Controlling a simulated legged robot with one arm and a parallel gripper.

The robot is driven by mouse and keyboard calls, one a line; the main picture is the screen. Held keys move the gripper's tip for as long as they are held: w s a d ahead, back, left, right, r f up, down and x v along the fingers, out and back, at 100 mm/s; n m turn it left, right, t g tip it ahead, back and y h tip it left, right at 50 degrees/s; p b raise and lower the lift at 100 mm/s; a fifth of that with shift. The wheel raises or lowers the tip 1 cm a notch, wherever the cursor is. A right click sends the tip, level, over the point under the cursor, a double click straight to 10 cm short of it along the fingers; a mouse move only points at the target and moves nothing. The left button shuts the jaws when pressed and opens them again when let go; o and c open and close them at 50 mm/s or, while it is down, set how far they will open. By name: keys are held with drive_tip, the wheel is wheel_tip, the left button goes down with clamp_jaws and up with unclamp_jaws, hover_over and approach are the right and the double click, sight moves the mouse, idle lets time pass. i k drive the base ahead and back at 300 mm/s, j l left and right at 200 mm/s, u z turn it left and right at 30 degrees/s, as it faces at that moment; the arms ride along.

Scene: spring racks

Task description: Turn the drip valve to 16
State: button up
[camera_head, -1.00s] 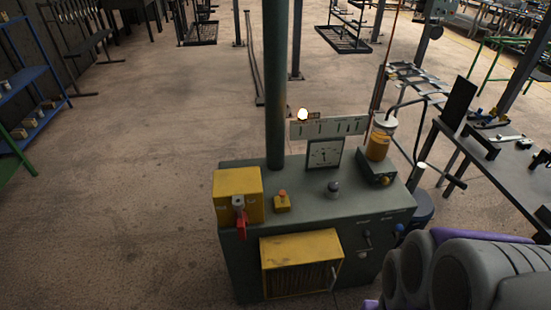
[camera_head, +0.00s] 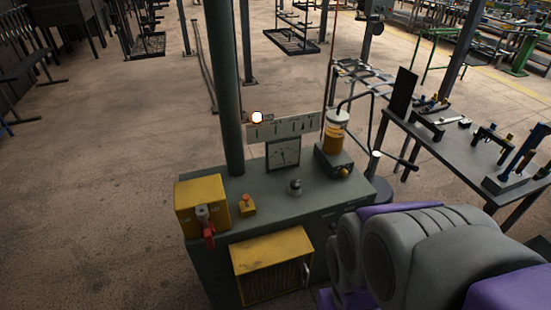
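A dark green machine cabinet (camera_head: 212,262) stands in the lower middle of the head view. At the right end of its top is a clear bottle with amber liquid (camera_head: 334,137) on a small dark box (camera_head: 327,165). A small orange-yellow knob (camera_head: 343,172) sits on that box's front. I cannot tell for sure which part is the drip valve, and no number 16 is readable. A square dial (camera_head: 283,154) with a needle stands beside the bottle. My grey and purple arm covers the lower right, partly hiding the cabinet's front. My gripper is not visible.
A yellow box with a red lever (camera_head: 208,236), a small orange button (camera_head: 246,203) and a dark knob (camera_head: 295,187) sit on the cabinet top. A green post (camera_head: 224,90) rises behind it. A dark workbench (camera_head: 455,155) stands at right.

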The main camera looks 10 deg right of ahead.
sight(344, 173)
drive_tip(key=i+j+z, duration=0.1)
drive_tip(key=i+j, duration=0.15)
drive_tip(key=i, duration=0.15)
drive_tip(key=z, duration=1.75)
